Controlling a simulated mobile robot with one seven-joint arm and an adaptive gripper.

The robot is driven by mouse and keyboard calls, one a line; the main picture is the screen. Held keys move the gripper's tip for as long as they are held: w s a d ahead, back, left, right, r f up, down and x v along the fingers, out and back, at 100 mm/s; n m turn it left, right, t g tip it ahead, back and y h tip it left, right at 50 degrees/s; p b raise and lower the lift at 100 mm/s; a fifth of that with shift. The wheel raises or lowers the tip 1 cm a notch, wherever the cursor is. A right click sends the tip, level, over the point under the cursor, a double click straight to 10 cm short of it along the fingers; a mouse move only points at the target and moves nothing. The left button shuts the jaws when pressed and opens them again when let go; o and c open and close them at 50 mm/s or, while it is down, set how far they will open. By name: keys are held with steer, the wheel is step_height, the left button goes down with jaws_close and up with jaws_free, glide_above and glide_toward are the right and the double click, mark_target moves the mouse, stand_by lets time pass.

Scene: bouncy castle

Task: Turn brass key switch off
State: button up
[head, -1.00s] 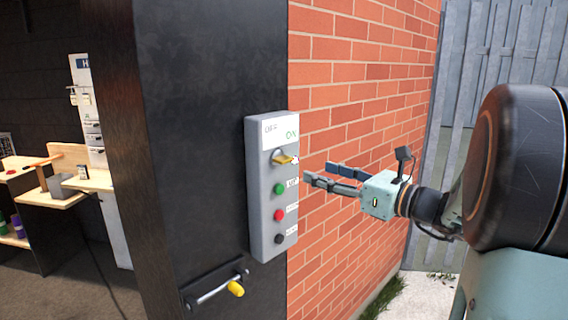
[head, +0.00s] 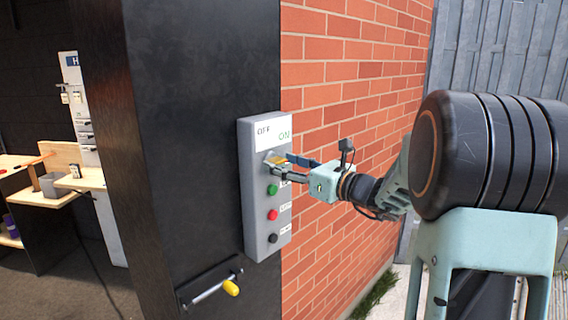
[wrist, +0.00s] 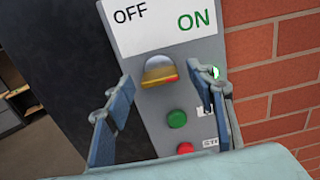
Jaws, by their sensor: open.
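The brass key switch (wrist: 159,71) sits on the grey control box, under a white label reading OFF on the left and ON on the right. In the head view the brass key (head: 277,160) is partly covered by my fingers. My gripper (wrist: 160,105) is open, with one blue finger to the left of the key and one to the right in the wrist view. In the head view my gripper (head: 283,167) reaches the box from the right. I cannot tell whether either finger touches the key.
The grey box (head: 256,230) also carries a green button (head: 272,190), a red button (head: 272,215) and a black knob (head: 272,238). A yellow-ended lever (head: 231,288) is mounted below on the black pillar. A brick wall (head: 340,90) stands close on the right.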

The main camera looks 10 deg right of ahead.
steer(key=c, duration=1.2)
steer(key=shift+o, duration=0.2)
steer(key=shift+f+n+b, duration=0.15)
steer(key=shift+n+b, duration=0.25)
steer(key=shift+b, duration=0.35)
steer(key=n+b, duration=1.7)
steer(key=b, duration=0.8)
steer(key=shift+b, duration=0.3)
